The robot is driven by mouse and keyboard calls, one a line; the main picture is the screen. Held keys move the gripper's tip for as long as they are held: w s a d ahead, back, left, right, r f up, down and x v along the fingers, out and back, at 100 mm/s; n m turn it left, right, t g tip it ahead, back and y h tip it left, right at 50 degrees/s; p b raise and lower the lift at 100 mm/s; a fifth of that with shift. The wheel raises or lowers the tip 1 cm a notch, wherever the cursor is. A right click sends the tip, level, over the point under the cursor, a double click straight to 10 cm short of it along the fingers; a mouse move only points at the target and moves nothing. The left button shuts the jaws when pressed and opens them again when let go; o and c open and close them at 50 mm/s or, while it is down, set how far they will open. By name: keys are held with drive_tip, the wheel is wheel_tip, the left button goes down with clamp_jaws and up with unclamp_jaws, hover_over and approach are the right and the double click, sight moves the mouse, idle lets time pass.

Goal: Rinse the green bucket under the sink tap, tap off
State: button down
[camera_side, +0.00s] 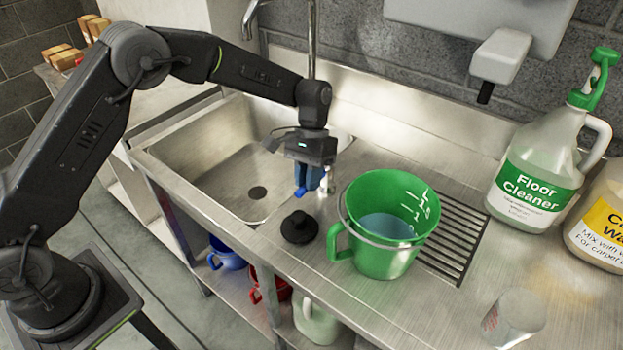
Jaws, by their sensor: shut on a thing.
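The green bucket (385,258) stands upright on the steel drainboard, right of the sink basin (190,155). It has white level marks inside, a handle on its left side and bluish water in it. The tap (312,42) rises behind my wrist, and its spout curves over the basin at the back. No running water shows. My gripper (307,184) points down at the basin's right edge, left of the bucket and apart from it. Its jaws are shut on a small bright blue thing, mostly hidden between the fingers. A short metal post (328,181) shows just right of the jaws.
A black plug (299,227) lies between gripper and bucket. A slotted drain grate (453,243) runs beside the bucket. A wall dispenser (500,56) overhangs the counter.

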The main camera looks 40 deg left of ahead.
drive_tip(key=shift+a, duration=0.15)
idle(0.3)
drive_tip(key=c, duration=1.1)
unclamp_jaws()
drive_tip(key=v, duration=1.4)
drive_tip(key=s+a+r+t+y, duration=0.1)
drive_tip(key=s+a+r+t, duration=0.15)
drive_tip(key=s+r, duration=0.4)
drive_tip(key=s+a+r+t, duration=0.1)
drive_tip(key=s+r+t, duration=0.2)
drive_tip(key=s+r, duration=0.35)
drive_tip(key=s+a+f+t, duration=0.1)
drive_tip(key=s+f, duration=0.1)
drive_tip(key=s, duration=0.4)
drive_tip(key=s+a+f+t, duration=0.1)
drive_tip(key=s+f+t, duration=0.1)
drive_tip(key=s, duration=0.4)
drive_tip(key=s+a+f+t+y, duration=0.1)
drive_tip(key=s+f, duration=0.2)
drive_tip(key=s, duration=0.3)
drive_tip(key=shift+s+a+t, duration=0.2)
drive_tip(key=shift+a+t, duration=0.05)
drive_tip(key=shift+a, duration=0.05)
